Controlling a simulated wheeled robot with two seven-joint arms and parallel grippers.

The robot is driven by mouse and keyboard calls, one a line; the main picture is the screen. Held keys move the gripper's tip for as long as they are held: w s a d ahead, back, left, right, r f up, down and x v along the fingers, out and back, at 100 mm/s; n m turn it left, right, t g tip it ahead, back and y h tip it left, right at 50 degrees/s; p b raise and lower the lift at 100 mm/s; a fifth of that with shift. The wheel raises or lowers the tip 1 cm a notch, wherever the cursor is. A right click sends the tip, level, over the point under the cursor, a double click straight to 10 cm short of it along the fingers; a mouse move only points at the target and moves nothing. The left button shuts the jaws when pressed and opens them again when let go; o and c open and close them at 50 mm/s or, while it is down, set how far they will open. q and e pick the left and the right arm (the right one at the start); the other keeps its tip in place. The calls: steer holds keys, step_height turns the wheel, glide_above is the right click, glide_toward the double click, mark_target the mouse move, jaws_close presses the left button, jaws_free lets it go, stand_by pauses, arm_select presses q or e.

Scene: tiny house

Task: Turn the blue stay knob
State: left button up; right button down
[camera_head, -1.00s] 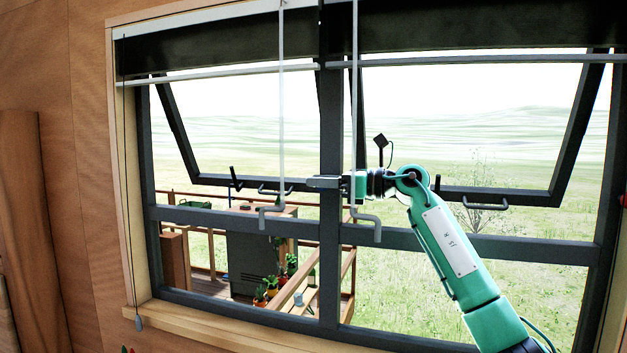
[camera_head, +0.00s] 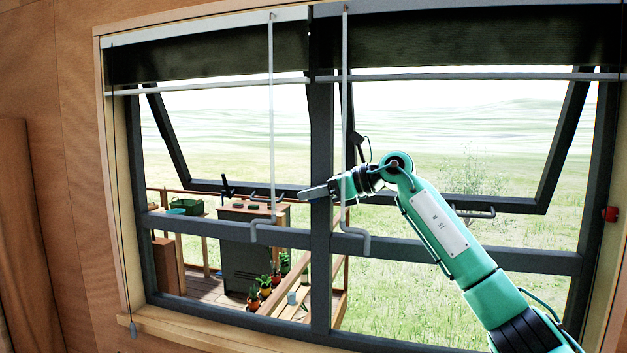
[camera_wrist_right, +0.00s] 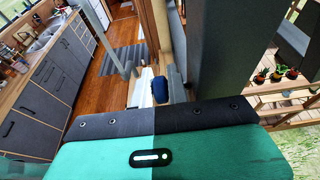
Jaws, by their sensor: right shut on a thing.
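The blue stay knob (camera_wrist_right: 160,90) shows in the right wrist view as a small dark blue piece between the fingers of my right gripper. In the head view the gripper and wrist hide it. My right gripper (camera_head: 305,193) is shut on the knob, beside the middle post of the window (camera_head: 320,140). Its fingers point left and slightly down. My left gripper is in neither view.
Two pale cranked rods (camera_head: 272,130) (camera_head: 345,130) hang in front of the window, close to my right gripper. Both upper sashes tilt outward. A red knob (camera_head: 611,213) is on the right frame. A deck with several potted plants (camera_head: 266,284) lies outside.

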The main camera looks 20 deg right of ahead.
steer(key=shift+r+h+p, duration=0.35)
steer(key=shift+h+p, duration=0.05)
steer(key=shift+f+g+h+p, duration=0.3)
steer(key=shift+g+h+p, duration=0.2)
steer(key=shift+g+p, duration=0.1)
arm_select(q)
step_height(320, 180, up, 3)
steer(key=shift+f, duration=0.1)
arm_select(e)
steer(key=shift+a+f, duration=0.1)
steer(key=c, duration=1.6)
jaws_free()
steer(key=shift+w, duration=0.1)
steer(key=shift+c, duration=0.2)
